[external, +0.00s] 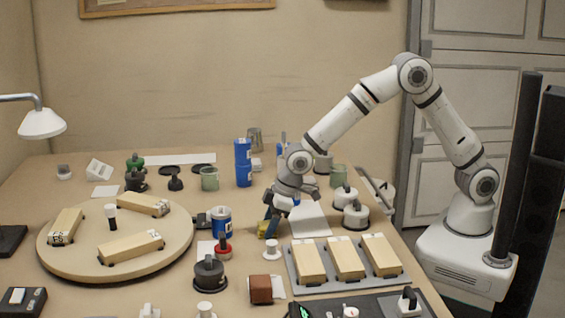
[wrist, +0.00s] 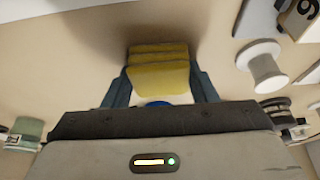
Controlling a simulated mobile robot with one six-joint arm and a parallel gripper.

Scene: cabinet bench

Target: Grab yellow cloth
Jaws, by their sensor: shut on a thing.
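The yellow cloth (wrist: 158,68) is a folded, layered block in the upper middle of the wrist view. It sits between the two blue-grey fingers of my gripper (wrist: 158,85), which are shut on it. In the external view the cloth (external: 267,227) is a small yellow patch low by the table, and my gripper (external: 270,218) reaches down to it, partly covering it. I cannot tell whether the cloth touches the table.
A white spool (external: 272,249) stands in front. A grey tray (external: 300,281) with wooden blocks lies to the right. A round wooden board (external: 80,262) is at left.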

